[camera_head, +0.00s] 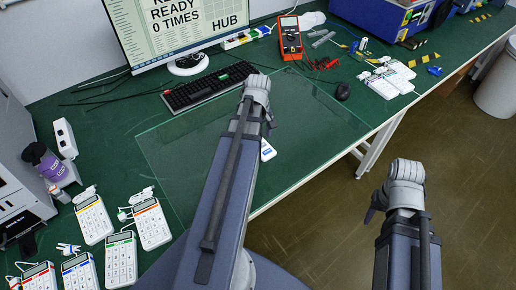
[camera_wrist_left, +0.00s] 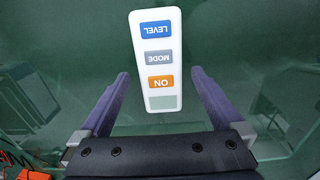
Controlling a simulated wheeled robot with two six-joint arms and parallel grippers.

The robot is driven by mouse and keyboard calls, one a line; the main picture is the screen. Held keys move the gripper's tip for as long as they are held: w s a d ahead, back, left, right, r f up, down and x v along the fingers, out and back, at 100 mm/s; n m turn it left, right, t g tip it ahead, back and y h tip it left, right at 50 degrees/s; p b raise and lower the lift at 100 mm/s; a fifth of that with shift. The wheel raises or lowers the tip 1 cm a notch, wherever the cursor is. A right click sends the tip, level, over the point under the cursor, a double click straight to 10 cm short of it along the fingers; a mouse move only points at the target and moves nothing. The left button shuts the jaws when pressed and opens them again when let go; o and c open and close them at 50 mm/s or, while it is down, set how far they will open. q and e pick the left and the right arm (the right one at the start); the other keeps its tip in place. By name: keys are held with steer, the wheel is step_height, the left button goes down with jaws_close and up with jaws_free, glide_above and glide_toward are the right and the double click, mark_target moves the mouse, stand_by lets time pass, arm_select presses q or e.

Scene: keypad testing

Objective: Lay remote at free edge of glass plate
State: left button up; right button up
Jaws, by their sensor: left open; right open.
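The white remote (camera_head: 267,150) shows just right of my left arm, over the right half of the glass plate (camera_head: 310,105). My arm hides part of it. In the left wrist view the remote (camera_wrist_left: 155,97) has blue LEVEL, grey MODE and orange ON buttons. My left gripper (camera_wrist_left: 160,74) is open, with one finger on each side of the remote and gaps between.
A black keyboard (camera_head: 208,87) and a monitor (camera_head: 185,30) stand behind the plate. A red multimeter (camera_head: 290,38) and a black mouse (camera_head: 343,91) are at the back right. Several white keypads (camera_head: 152,224) lie at the front left. The plate's left part (camera_head: 180,150) is clear.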

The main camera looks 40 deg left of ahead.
arm_select(q)
steer(key=shift+f+b, duration=0.5)
steer(key=shift+f, duration=0.45)
arm_select(e)
steer(key=shift+f, duration=0.95)
arm_select(q)
steer(key=shift+r, duration=0.1)
steer(key=shift+c, duration=0.2)
arm_select(e)
steer(key=shift+r, duration=0.1)
arm_select(q)
steer(key=c, duration=1.5)
steer(key=shift+r, duration=0.15)
arm_select(e)
steer(key=shift+r, duration=0.15)
arm_select(q)
step_height(320, 180, up, 10)
steer(key=p, duration=1)
arm_select(e)
step_height(320, 180, up, 10)
steer(key=shift+f, duration=0.2)
